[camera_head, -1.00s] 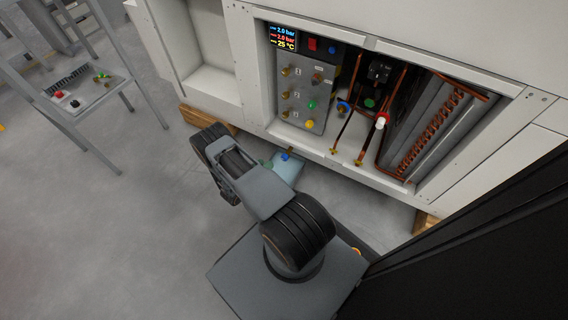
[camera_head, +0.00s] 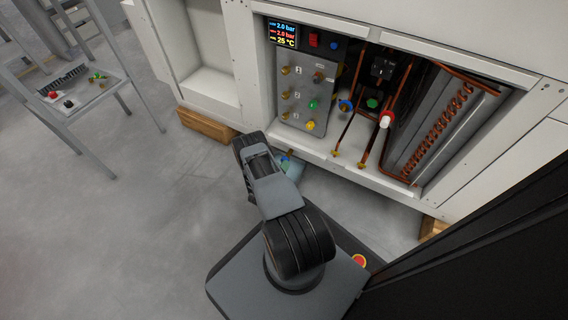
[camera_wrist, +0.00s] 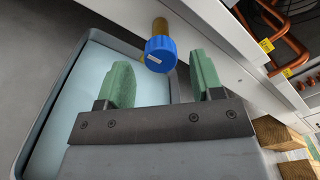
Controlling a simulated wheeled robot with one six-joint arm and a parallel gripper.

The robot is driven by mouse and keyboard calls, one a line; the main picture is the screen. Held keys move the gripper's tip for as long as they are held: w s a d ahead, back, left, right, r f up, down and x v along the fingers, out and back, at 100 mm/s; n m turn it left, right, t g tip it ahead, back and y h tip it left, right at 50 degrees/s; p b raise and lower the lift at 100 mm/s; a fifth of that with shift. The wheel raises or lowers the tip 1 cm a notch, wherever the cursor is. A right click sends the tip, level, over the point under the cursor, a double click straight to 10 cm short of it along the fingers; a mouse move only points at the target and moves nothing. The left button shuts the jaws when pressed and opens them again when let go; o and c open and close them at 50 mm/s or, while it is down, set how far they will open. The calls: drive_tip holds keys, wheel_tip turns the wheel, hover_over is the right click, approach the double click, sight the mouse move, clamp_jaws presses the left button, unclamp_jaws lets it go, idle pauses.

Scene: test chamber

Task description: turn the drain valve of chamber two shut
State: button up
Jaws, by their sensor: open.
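A blue round valve knob (camera_wrist: 158,54) on a brass stem (camera_wrist: 160,26) sticks out below the cabinet's front edge in the wrist view. It carries a small pale label that I cannot read, so the chamber number is not clear. My gripper (camera_wrist: 161,68) is open, its two green fingers spread to either side of the knob. The right finger is nearer to it than the left; neither visibly touches it. In the head view the blue knob (camera_head: 285,157) shows small beyond my arm, which partly hides the gripper.
A grey tray (camera_wrist: 38,137) with a pale blue inside lies below the gripper. Above is the white cabinet (camera_head: 300,145) with a panel of knobs (camera_head: 305,95), copper pipes and a coil (camera_head: 425,130). Wooden blocks (camera_head: 207,124) support it. A metal-framed stand (camera_head: 95,95) is at left; the floor between is clear.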

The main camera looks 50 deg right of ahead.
drive_tip(key=shift+b+x, duration=0.35)
drive_tip(key=shift+x, duration=1.15)
drive_tip(key=c, duration=0.9)
